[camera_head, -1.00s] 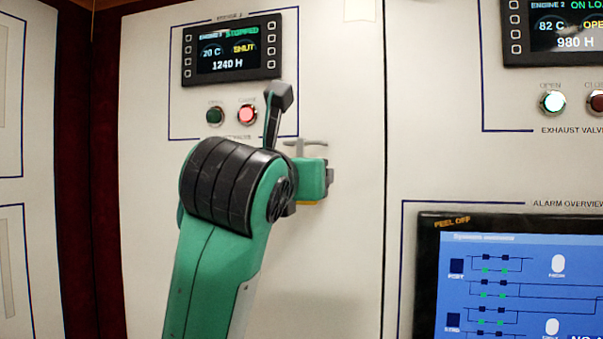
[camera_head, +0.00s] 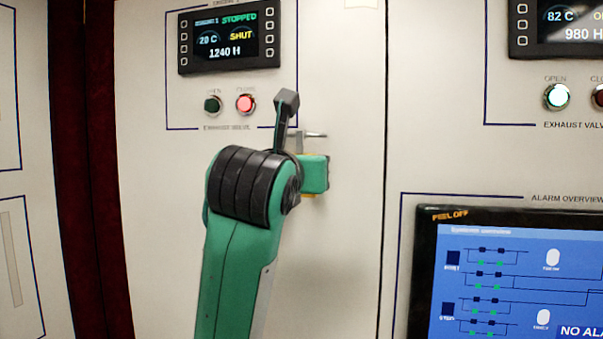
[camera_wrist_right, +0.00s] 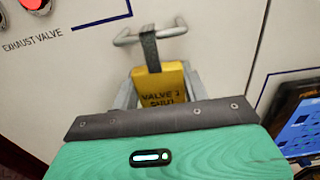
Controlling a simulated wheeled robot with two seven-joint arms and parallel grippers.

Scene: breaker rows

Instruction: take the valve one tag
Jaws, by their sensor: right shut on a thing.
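The yellow valve tag (camera_wrist_right: 160,84) hangs by a dark strap (camera_wrist_right: 149,48) from a grey bar handle (camera_wrist_right: 152,34) on the panel. Its print reads "VALVE" and "SHUT"; the number is hard to make out. My right gripper (camera_wrist_right: 163,90) is shut on the tag, with a grey finger at each side. The lower part of the tag is hidden behind the gripper body. In the head view the bar handle (camera_head: 314,134) shows just above my right gripper (camera_head: 308,180), and only a sliver of yellow shows below it. My left gripper is out of view.
An engine display (camera_head: 230,38) reading "STOPPED" and "SHUT" is above, with a dark green button (camera_head: 212,105) and a lit red button (camera_head: 245,103) beneath. An alarm screen (camera_head: 515,280) stands out at the right. Bare panel lies between.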

